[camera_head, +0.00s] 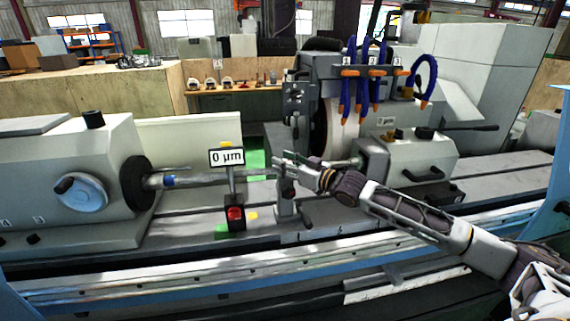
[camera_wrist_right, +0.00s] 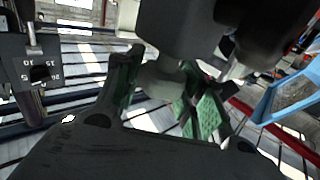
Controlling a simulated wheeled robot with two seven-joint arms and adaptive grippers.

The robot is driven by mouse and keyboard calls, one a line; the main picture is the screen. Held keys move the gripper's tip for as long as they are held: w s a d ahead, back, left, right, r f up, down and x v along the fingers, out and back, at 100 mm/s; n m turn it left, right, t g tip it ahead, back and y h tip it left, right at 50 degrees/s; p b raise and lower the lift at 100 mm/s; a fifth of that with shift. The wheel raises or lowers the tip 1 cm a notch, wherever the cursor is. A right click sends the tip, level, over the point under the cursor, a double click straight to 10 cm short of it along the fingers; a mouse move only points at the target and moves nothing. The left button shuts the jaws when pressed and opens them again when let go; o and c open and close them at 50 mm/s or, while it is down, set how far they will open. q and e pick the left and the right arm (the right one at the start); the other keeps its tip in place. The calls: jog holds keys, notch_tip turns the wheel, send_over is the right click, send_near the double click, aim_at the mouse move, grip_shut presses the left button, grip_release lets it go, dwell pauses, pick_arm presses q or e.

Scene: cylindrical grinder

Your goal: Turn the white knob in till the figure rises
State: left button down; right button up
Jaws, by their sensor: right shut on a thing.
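The display sign (camera_head: 227,157) reads "0 µm" and stands on a post above a small red and black unit (camera_head: 236,216). My right gripper (camera_head: 281,164) is at the steady-rest post (camera_head: 286,196), just right of the sign. In the right wrist view my right gripper (camera_wrist_right: 163,92) has its green-padded fingers closed about a pale, rounded piece, which looks like the white knob (camera_wrist_right: 160,77). The knob is mostly hidden by the fingers and the dark housing; in the head view I cannot make it out. My left gripper is not in view.
A long shaft (camera_head: 205,180) runs from the headstock chuck (camera_head: 137,183) towards the post. The grinding wheel (camera_head: 318,130) and blue-orange coolant hoses (camera_head: 362,95) stand behind my right arm. A marked scale block (camera_wrist_right: 40,70) is at the left of the wrist view.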

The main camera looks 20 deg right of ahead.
jog(key=shift+c, duration=0.8)
